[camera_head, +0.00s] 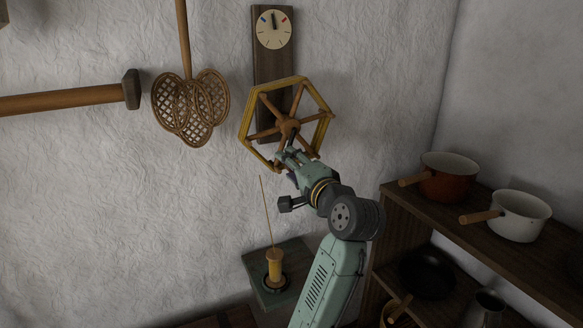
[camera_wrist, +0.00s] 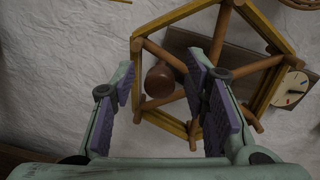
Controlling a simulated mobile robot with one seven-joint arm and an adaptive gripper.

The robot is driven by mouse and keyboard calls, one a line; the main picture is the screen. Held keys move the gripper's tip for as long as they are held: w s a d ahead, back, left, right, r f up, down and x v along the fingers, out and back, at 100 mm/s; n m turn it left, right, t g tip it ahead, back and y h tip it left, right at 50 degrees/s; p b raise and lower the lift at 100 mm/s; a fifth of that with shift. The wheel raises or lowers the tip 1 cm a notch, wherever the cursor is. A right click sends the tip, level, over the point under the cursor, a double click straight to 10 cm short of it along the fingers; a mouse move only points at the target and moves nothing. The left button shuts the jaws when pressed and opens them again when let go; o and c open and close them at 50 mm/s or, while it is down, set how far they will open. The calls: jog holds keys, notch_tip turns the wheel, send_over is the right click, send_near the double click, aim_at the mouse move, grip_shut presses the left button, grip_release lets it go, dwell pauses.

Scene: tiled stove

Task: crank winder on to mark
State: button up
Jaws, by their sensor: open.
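The winder (camera_head: 325,98) is a six-sided yellow-wound wheel with brown spokes on a dark wall board (camera_head: 274,65). It also shows in the wrist view (camera_wrist: 262,22). A pale round dial (camera_head: 284,37) sits above it, with a blue mark at upper left, a red mark at upper right and a dark pointer near the top. In the wrist view the dial (camera_wrist: 290,92) is at the right. My gripper (camera_head: 285,158) is at the wheel's lower part. A rounded brown crank knob (camera_wrist: 160,80) shows between its open purple-padded fingers (camera_wrist: 165,90); contact cannot be told.
A yellow spool (camera_head: 275,268) stands on a green wall shelf (camera_head: 262,296) below, with a thread rising from it. A wicker beater (camera_head: 190,105) hangs left. A wooden shelf (camera_head: 480,240) with pots stands at right.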

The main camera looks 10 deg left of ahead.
jog(key=v, duration=1.2)
